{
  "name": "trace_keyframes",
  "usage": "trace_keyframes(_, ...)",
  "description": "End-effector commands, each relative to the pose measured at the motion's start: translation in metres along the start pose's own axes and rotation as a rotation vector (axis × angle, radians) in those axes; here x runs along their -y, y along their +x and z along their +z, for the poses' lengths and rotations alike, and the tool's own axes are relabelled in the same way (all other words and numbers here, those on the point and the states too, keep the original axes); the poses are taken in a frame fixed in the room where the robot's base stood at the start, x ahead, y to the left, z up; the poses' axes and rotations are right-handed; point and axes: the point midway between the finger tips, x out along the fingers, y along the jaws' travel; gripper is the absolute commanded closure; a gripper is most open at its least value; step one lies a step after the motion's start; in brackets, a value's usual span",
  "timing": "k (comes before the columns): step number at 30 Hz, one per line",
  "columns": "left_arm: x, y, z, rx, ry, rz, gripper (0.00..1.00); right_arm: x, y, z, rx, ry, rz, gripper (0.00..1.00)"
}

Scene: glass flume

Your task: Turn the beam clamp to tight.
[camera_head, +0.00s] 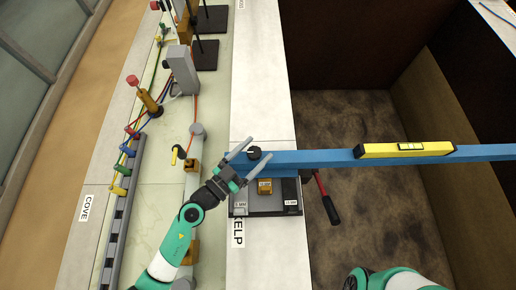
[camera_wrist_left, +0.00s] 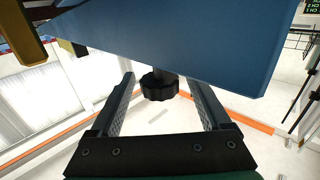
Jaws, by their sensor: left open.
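The beam clamp shows as a black ribbed knob (camera_head: 254,152) at the left end of a long blue beam (camera_head: 315,158). In the left wrist view the knob (camera_wrist_left: 159,88) hangs on a short stem against the beam (camera_wrist_left: 185,40). My left gripper (camera_head: 261,145) is open, its two fingers on either side of the knob. In the left wrist view the fingers of my left gripper (camera_wrist_left: 162,83) show a gap on both sides of the knob. No marking of the knob's setting is readable. My right gripper is not in view.
A yellow spirit level (camera_head: 405,149) lies on the beam. Below the beam's left end is a dark tray (camera_head: 240,209) with a brass block (camera_head: 265,187). An open pit (camera_head: 365,225) lies to the right.

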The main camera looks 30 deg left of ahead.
Motion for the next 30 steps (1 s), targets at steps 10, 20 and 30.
trace_keyframes(10, 0.0, -0.0001, -0.0003, -0.001, 0.0, 0.0, 0.68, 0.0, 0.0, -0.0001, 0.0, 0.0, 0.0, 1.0)
trace_keyframes(20, 0.0003, -0.0001, -0.0005, -0.001, -0.001, 0.002, 1.0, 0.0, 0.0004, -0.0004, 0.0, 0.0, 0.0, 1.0)
trace_keyframes(30, 0.0022, 0.0, -0.0032, -0.001, -0.002, 0.084, 1.0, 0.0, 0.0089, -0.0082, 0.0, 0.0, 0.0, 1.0)
